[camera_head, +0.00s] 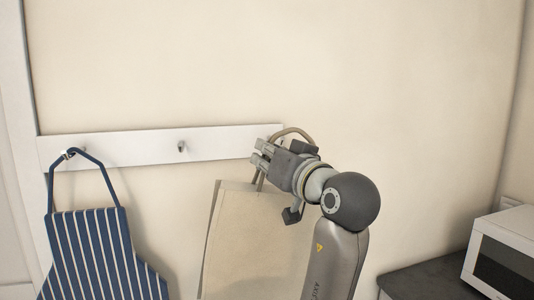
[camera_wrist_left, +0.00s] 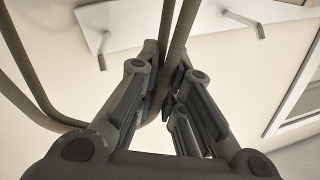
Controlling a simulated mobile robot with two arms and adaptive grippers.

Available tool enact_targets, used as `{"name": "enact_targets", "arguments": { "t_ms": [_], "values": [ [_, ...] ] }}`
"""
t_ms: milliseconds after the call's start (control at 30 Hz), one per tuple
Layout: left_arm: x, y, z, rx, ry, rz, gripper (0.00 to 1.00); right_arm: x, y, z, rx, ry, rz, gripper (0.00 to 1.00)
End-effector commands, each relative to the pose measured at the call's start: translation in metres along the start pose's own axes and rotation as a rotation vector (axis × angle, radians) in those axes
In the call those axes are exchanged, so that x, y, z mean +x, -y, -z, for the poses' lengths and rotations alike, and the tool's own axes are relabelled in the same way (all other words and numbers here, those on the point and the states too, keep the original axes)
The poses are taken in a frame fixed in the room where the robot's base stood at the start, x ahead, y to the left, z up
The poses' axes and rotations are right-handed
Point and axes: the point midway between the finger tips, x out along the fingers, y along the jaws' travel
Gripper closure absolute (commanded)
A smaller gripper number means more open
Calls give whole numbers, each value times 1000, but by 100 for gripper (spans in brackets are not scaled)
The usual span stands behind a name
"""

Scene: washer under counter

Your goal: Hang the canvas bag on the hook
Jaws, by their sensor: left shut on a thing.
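The beige canvas bag (camera_head: 255,240) hangs upright in front of the wall, partly hidden by my left arm. My left gripper (camera_head: 262,155) is shut on the bag's handle, in front of the right end of the white hook rail (camera_head: 130,150). In the left wrist view the handle (camera_wrist_left: 168,50) passes between the fingers (camera_wrist_left: 160,85). A bare metal hook (camera_head: 182,147) is at the middle of the rail. The wrist view shows two hooks, one at left (camera_wrist_left: 101,58) and one at right (camera_wrist_left: 260,30). I cannot tell whether the handle touches a hook. My right gripper is out of view.
A blue striped apron (camera_head: 95,255) hangs from the left hook (camera_head: 69,153). A white microwave (camera_head: 505,250) stands on a dark counter (camera_head: 425,278) at the lower right. The wall (camera_head: 300,60) above the rail is clear.

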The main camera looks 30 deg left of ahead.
Motion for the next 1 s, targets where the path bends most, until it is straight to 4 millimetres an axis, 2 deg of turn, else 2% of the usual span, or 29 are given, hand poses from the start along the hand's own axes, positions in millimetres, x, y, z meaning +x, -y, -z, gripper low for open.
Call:
{"name": "enact_targets", "arguments": {
  "t_ms": [67,167,433,533,1000],
  "values": [
    [5,0,1,-1,-2,2,100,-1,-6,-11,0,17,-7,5],
    [11,-2,1,0,-3,2,100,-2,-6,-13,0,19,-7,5],
    [27,-5,-1,-1,-2,2,100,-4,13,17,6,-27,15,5],
    [33,-7,-1,0,-2,2,100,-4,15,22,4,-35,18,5],
    [60,-13,-2,0,-3,2,100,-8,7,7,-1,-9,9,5]
  ]
}}
